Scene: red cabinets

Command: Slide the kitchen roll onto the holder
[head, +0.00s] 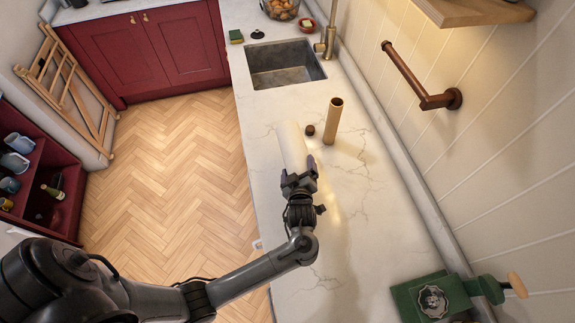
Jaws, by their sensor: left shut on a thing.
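The white kitchen roll (291,143) is over the marble counter, pale against it, so its edges are hard to make out. My left gripper (299,176) is shut on its near end. I cannot tell whether the roll touches the counter. The holder (412,78) is a brown bar on the right wall, fixed by a round mount at its near end, with its far end free. It is empty, to the right of the gripper and apart from the roll. My right gripper is out of view.
A sink (284,64) with a brass tap (325,42) lies beyond. A green device (432,299) is at the near right. A wooden shelf (474,11) is above the holder.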

